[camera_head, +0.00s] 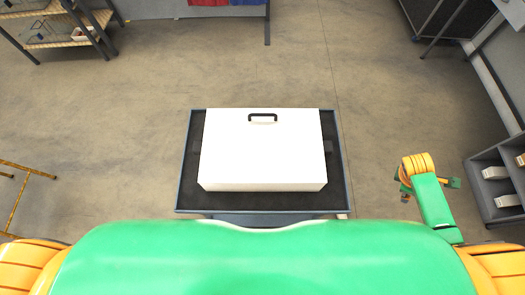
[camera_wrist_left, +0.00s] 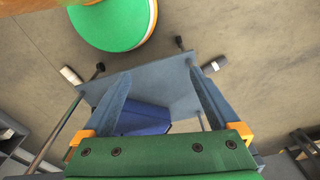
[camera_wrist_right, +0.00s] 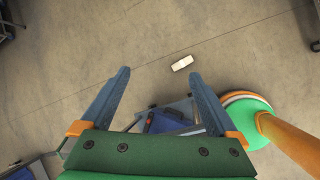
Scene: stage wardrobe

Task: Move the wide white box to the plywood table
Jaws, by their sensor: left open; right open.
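The wide white box (camera_head: 262,150) lies flat on a dark-topped cart (camera_head: 199,203) straight ahead of me in the head view. It has a black handle near its far edge. My right gripper (camera_wrist_right: 158,73) is open and empty in its wrist view; in the head view my right arm is to the right of the cart, apart from the box. My left gripper (camera_wrist_left: 158,70) is open and empty in its wrist view, and is not visible in the head view. I cannot make out a plywood table in any view.
A wood-shelved rack (camera_head: 62,43) stands at the far left, and a yellow frame (camera_head: 20,185) at the left edge. A grey shelf unit (camera_head: 497,185) with white boxes is at the right. A dark case (camera_head: 445,15) stands far right. Floor around the cart is largely clear.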

